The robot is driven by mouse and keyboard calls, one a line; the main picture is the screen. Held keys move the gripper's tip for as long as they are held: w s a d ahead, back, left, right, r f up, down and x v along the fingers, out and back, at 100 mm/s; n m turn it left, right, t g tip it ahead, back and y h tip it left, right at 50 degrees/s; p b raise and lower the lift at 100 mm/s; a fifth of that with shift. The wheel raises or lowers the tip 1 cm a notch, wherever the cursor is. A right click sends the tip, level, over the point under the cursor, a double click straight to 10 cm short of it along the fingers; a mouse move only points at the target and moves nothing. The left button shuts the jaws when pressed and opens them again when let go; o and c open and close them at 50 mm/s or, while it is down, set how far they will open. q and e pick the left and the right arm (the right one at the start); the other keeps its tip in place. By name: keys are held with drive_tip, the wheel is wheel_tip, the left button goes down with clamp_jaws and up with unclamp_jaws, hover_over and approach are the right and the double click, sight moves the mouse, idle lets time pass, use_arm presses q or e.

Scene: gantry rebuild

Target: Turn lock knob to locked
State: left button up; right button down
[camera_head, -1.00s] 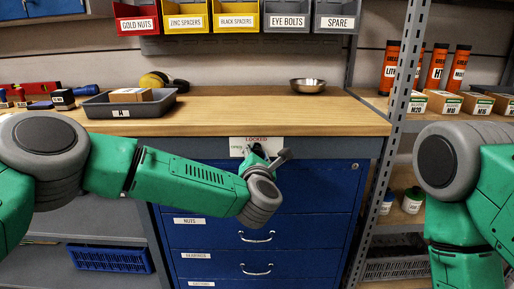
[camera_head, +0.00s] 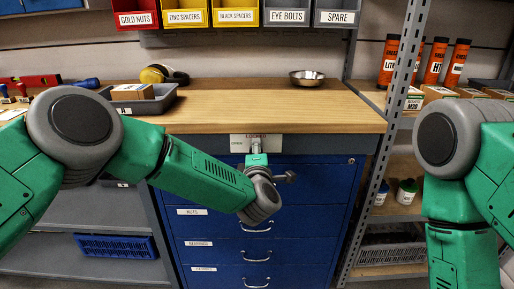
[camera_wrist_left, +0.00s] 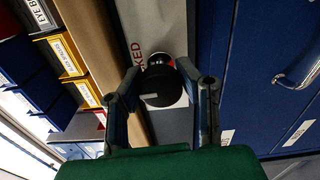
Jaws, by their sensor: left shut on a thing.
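The lock knob (camera_wrist_left: 162,85) is black and round with a pale pointer mark, seen in the left wrist view. It sits on a light label plate (camera_head: 238,144) at the top of the blue drawer cabinet (camera_head: 310,188). The plate reads LOCKED at its top and OPEN at its left in the head view. My left gripper (camera_wrist_left: 160,72) has one finger on each side of the knob and is shut on it. In the head view the left gripper (camera_head: 256,156) points at the plate and mostly hides the knob. The pointer's exact setting is unclear. My right gripper is out of view.
The wooden worktop (camera_head: 240,105) lies above the knob, with a metal bowl (camera_head: 307,78) and a grey tray (camera_head: 140,100) on it. Drawer handles (camera_head: 257,257) stick out below. A perforated rack post (camera_head: 392,130) stands to the right.

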use_arm(q)
drive_tip(key=shift+s+d+f+m, duration=0.25)
drive_tip(key=shift+f+m, duration=0.25)
drive_tip(key=shift+m, duration=0.1)
drive_tip(key=o, duration=1.2)
drive_tip(key=shift+r, duration=0.2)
drive_tip(key=shift+w, duration=0.1)
drive_tip(key=shift+r, duration=0.1)
drive_tip(key=s, duration=1.2)
